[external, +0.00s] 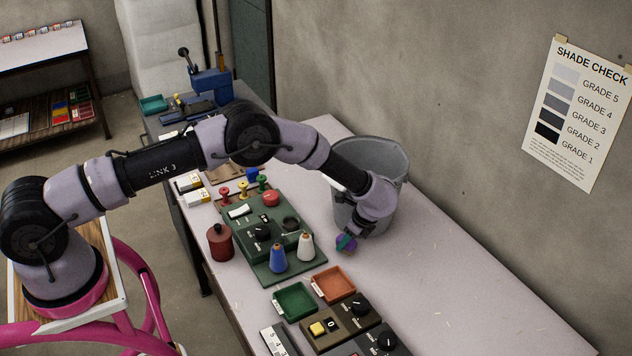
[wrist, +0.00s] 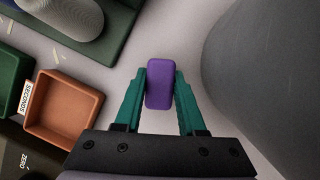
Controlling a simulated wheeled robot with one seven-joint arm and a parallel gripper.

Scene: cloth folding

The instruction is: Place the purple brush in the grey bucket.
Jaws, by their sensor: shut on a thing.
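The purple brush (wrist: 166,84) shows in the wrist view as a rounded purple block between the two teal fingers. My gripper (wrist: 160,92) is shut on it. In the external view the purple brush (external: 348,244) is a small purple shape at the fingertips of my gripper (external: 345,241), low over the table in front of the bucket. I cannot tell whether the brush touches the table. The grey bucket (external: 398,165) stands upright by the wall, partly hidden behind my wrist. Its curved side (wrist: 265,75) fills the right of the wrist view, apart from the brush.
A green tray (external: 294,300) and an orange tray (external: 333,285) lie in front of the gripper. A green board (external: 285,270) with blue and white cones stands to the left. Control boxes (external: 340,320) sit nearer. The table's right side (external: 450,290) is clear.

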